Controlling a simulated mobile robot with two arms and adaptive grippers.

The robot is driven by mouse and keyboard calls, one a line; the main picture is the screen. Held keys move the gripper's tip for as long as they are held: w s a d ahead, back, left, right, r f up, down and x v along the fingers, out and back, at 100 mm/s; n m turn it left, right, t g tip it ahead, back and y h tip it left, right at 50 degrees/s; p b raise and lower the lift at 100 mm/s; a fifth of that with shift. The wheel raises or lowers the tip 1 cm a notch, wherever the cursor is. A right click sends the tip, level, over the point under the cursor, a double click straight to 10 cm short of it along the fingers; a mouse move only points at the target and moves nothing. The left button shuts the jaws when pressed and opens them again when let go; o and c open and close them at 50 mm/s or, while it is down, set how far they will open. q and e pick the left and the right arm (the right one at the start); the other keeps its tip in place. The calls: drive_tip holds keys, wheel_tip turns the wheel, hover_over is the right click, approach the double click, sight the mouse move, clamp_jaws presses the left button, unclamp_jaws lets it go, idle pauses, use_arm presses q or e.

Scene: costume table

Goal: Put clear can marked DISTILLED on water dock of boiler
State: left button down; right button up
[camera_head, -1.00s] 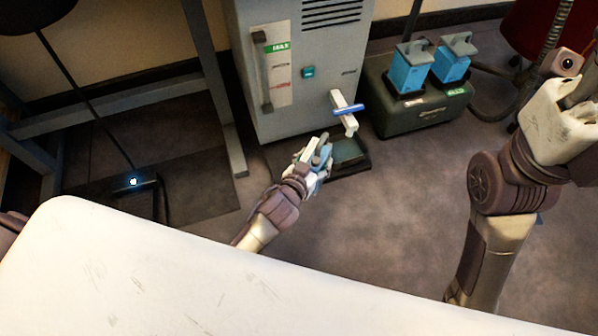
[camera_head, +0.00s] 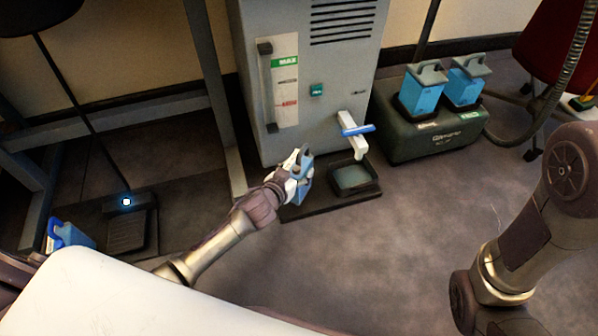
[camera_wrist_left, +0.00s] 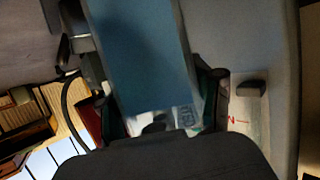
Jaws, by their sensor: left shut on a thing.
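My left gripper (camera_head: 299,176) is shut on a clear blue can (camera_head: 304,172) with a grey handle on top. The can is at the front of the grey boiler (camera_head: 300,95), over or on the left part of a dark base plate (camera_head: 318,203); I cannot tell whether it touches. Right of it on that plate is a shallow tray (camera_head: 354,178) under a white tap with a blue lever (camera_head: 356,131). In the left wrist view the can (camera_wrist_left: 145,55) lies between the fingers; its label is partly seen and blurred. My right gripper is out of view.
Two blue cans (camera_head: 420,92) (camera_head: 466,85) stand on a dark green unit (camera_head: 430,138) right of the boiler. The floor in front is clear.

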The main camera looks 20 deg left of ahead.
use_arm(q)
wheel_tip(320, 180, down, 2)
drive_tip(key=shift+w+f+b, duration=0.15)
drive_tip(key=shift+b, duration=0.6)
drive_tip(key=shift+c, duration=0.6)
unclamp_jaws()
drive_tip(key=shift+f, duration=0.2)
